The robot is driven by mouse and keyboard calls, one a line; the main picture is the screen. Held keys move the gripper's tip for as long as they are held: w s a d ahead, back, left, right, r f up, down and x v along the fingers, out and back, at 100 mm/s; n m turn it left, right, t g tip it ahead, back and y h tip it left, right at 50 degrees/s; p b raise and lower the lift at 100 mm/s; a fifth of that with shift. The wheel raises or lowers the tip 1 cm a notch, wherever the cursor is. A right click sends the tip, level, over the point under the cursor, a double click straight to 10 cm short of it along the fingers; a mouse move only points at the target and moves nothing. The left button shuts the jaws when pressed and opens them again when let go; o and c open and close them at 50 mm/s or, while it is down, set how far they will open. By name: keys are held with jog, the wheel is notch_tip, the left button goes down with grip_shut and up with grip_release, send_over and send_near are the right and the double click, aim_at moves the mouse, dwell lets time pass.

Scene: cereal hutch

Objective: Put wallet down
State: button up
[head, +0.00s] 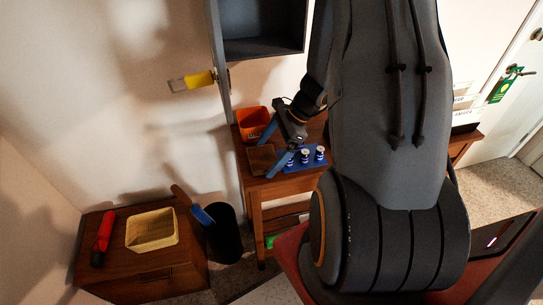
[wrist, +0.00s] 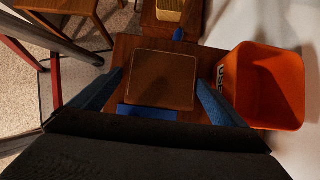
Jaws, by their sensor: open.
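The wallet (head: 262,159) is a flat brown square at the left end of the wooden hutch table (head: 256,183). In the wrist view the wallet (wrist: 162,80) lies flat on the table top, between my fingers. My gripper (head: 265,160) is open, with its blue fingers spread on either side of the wallet. In the wrist view my gripper (wrist: 160,78) shows a gap between each finger and the wallet's edges. I cannot tell exactly how high the fingertips are above the table.
An orange bin (head: 254,123) stands just behind the wallet; it also shows in the wrist view (wrist: 265,115). A blue mat (head: 293,166) with several small cans lies right of the wallet. A low cabinet with a yellow basket (head: 152,230) and red flashlight (head: 103,238) stands left.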

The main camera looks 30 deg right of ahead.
jog(key=shift+c, duration=0.2)
jog(key=c, duration=0.9)
jog(key=shift+r, duration=0.1)
